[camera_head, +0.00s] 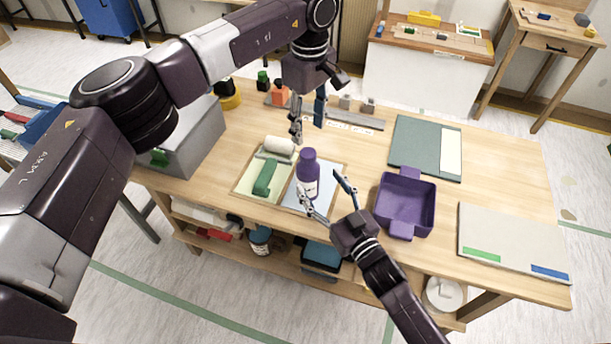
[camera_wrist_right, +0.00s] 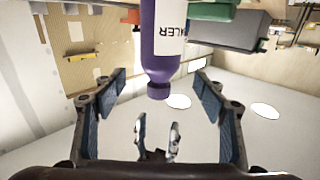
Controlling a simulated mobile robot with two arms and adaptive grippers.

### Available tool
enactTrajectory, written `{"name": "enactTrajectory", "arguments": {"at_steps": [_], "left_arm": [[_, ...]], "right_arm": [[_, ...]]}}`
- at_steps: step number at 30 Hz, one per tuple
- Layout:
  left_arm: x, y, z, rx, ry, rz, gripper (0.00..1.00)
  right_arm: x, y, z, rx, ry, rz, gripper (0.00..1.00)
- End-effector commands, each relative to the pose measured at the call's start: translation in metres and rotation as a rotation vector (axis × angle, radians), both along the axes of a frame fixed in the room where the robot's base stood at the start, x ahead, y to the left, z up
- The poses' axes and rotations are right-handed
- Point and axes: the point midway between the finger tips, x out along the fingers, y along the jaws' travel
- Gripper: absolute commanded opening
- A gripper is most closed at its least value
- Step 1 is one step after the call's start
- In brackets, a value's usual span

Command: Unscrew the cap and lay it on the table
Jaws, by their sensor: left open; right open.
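A purple bottle (camera_head: 308,178) with a white label stands upright on a light blue panel on the table. Its purple cap (camera_head: 308,154) is on top. In the right wrist view the bottle (camera_wrist_right: 160,30) appears upside down, with the cap (camera_wrist_right: 158,91) towards the lower middle. My left gripper (camera_head: 308,122) is open and empty above the bottle, fingers pointing down; its fingers also show in the right wrist view (camera_wrist_right: 157,130), apart from the cap. My right gripper (camera_head: 321,184) is open at the bottle's near side, its fingers spread to either side; contact is not visible.
A green tool (camera_head: 265,178) and a white roller (camera_head: 280,145) lie left of the bottle. A purple tray (camera_head: 404,203) stands to the right. A grey box (camera_head: 190,140) is at the left. The wooden table (camera_head: 500,175) has bare room at the right.

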Motion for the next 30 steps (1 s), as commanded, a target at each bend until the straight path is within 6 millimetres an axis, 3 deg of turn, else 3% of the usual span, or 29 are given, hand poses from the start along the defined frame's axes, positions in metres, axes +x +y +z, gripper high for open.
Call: {"name": "enactTrajectory", "arguments": {"at_steps": [10, 23, 30], "left_arm": [[0.0, -0.001, -0.001, -0.004, 0.001, 0.001, 0.44], [-0.001, -0.001, -0.001, -0.005, 0.002, 0.0, 0.44], [-0.001, -0.001, -0.001, -0.005, 0.002, 0.0, 0.44]], "right_arm": [[0.046, 0.025, 0.001, 0.001, 0.0, -0.001, 0.65], [0.056, 0.031, 0.0, 0.0, 0.001, -0.001, 0.65], [0.056, 0.03, 0.0, 0.0, 0.001, -0.001, 0.41]]}}
